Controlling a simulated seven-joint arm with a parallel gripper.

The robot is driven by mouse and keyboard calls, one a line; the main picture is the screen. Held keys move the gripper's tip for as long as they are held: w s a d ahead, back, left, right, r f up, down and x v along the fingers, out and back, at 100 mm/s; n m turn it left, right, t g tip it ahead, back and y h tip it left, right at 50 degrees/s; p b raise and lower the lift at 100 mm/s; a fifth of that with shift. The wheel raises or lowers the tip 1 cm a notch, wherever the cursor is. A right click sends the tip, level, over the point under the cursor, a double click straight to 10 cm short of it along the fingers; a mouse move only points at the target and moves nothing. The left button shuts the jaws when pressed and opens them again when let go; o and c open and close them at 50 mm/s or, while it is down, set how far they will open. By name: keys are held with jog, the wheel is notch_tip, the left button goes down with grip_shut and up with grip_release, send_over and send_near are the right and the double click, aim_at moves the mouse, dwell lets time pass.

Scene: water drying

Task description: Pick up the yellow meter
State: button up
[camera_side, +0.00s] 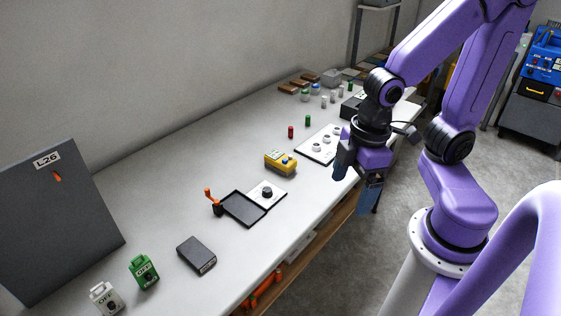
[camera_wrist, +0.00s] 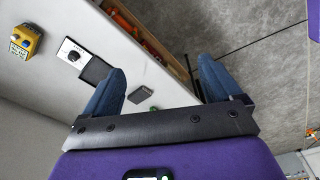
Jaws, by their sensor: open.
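The yellow meter (camera_side: 281,162) lies on the white table near its middle, with dark parts on its side. In the wrist view the yellow meter (camera_wrist: 25,40) is at the upper left, on the table. My gripper (camera_side: 362,190) is to the right of the meter, by the table's front edge and apart from the meter. In the wrist view my gripper's two blue fingers (camera_wrist: 160,82) are spread wide, with nothing held between them. One finger is over the table and the other over the floor.
A white plate with a black knob (camera_side: 267,193) and a black tray (camera_side: 243,208) lie in front of the meter. A white panel with round sockets (camera_side: 319,145) lies behind it. A dark box (camera_side: 196,255), a green device (camera_side: 143,271) and a grey L26 board (camera_side: 55,220) stand farther left.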

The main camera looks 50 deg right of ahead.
jog(key=w+f+m+t+y, duration=0.1)
jog(key=w+f, duration=0.2)
jog(key=w, duration=0.3)
jog(key=w+f+m+t, duration=0.2)
jog(key=w+f, duration=0.2)
jog(key=w, duration=0.2)
jog(key=m+t+h, duration=0.2)
jog(key=m+t, duration=0.7)
jog(key=t, duration=0.1)
send_near(275, 154)
jog(key=x, duration=0.2)
jog(key=shift+w+f, duration=0.3)
jog(key=shift+x, duration=2.95)
jog(key=shift+r, duration=0.1)
jog(key=shift+c, duration=0.3)
